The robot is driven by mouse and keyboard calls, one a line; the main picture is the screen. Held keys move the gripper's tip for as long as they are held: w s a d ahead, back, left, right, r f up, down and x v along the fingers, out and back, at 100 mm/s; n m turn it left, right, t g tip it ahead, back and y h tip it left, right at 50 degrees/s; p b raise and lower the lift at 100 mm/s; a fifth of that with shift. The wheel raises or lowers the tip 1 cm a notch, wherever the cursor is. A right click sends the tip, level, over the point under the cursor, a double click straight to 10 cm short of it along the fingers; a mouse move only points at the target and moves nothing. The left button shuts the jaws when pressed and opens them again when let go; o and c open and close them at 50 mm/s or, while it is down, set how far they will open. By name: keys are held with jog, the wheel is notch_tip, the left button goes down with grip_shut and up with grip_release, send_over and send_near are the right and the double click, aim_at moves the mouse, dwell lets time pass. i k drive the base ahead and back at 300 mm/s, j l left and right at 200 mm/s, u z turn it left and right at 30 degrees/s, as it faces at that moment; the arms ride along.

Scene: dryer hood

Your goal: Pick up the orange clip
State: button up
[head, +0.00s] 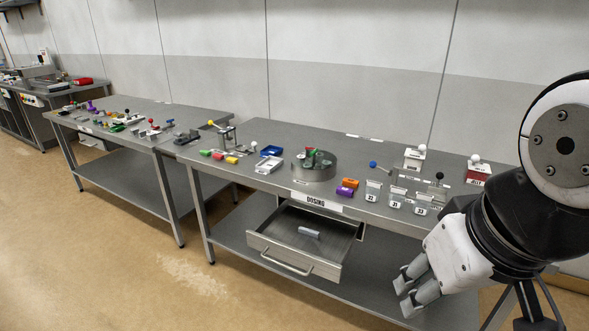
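The orange clip (349,183) is a small orange block-like piece on the right-hand metal table (262,131), right of the round grey turntable. It lies right beside a purple piece (344,192); I cannot tell whether they touch. My gripper (405,295) is at the lower right of the head view, in front of the table and well away from the clip. Its two fingers point down and left, apart, with nothing seen between them.
Labelled clear cups (373,191) stand right of the clip. A grey turntable (314,170) stands left of it. An open drawer (290,264) juts out below the table front, holding a small pale piece (309,232). A blue-knobbed lever (373,164) stands behind the cups.

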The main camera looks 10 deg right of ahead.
aim_at(346, 182)
jog(key=i+l, duration=0.25)
jog(key=i, duration=0.25)
jog(key=i+l, duration=0.25)
jog(key=i, duration=0.2)
jog(key=i+l+z, duration=0.1)
jog(key=i, duration=0.4)
jog(key=l, duration=0.1)
